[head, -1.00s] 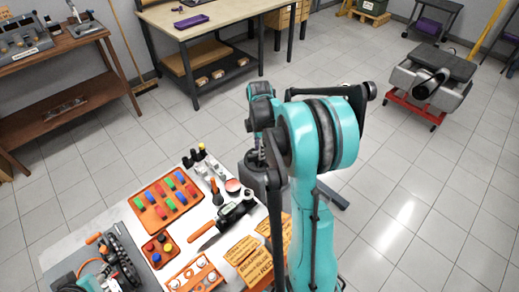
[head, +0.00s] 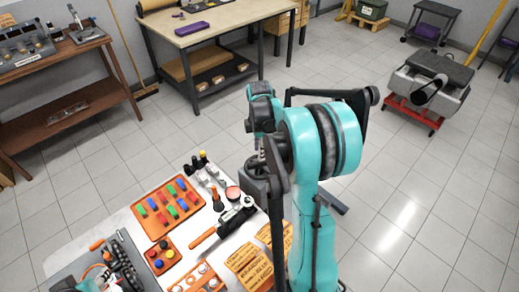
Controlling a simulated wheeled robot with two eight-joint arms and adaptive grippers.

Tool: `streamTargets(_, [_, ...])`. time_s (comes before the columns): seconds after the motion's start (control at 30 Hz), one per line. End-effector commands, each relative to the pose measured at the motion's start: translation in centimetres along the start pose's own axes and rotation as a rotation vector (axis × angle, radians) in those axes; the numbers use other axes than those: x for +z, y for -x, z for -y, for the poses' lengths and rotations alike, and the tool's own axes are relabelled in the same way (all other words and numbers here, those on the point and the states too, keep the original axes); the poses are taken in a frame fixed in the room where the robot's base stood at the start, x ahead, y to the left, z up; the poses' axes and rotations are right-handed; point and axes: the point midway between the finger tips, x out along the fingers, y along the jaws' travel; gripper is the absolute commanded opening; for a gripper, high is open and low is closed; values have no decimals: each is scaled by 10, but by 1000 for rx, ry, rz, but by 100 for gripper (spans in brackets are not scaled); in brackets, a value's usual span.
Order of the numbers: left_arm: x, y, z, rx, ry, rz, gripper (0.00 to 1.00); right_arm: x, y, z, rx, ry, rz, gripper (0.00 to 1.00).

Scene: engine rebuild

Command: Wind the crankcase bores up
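A grey block with a dark flat top and a dark round cylinder on its near side, which looks like the crankcase (head: 449,93), rests on a low red stand (head: 407,112) on the floor at the far right. I cannot make out its bores or any winding handle. My teal right arm fills the middle. Its dark right gripper (head: 257,168) points down beside the right end of the near table, far from the block, and its fingertips are mostly hidden.
A workbench (head: 235,16) and a brown shelf (head: 60,138) stand behind.

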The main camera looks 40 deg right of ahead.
Motion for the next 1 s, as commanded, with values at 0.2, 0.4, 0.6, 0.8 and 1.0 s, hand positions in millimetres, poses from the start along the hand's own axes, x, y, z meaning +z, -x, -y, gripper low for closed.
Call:
streamTargets(0.2, [0,0,0,0,0,0,40,0,1,0,0,-435,0,34])
streamTargets(0.4, [-1,1,0,0,0,0,40,1,2,0,0,-1060,0,34])
streamTargets(0.6, [-1,1,0,0,0,0,40,1,3,0,0,-1687,0,34])
streamTargets(0.8, [-1,2,0,0,0,0,40,1,4,-1,0,-2312,0,34])
streamTargets(1.0, [-1,2,0,0,0,0,40,2,5,-1,0,-2829,0,34])
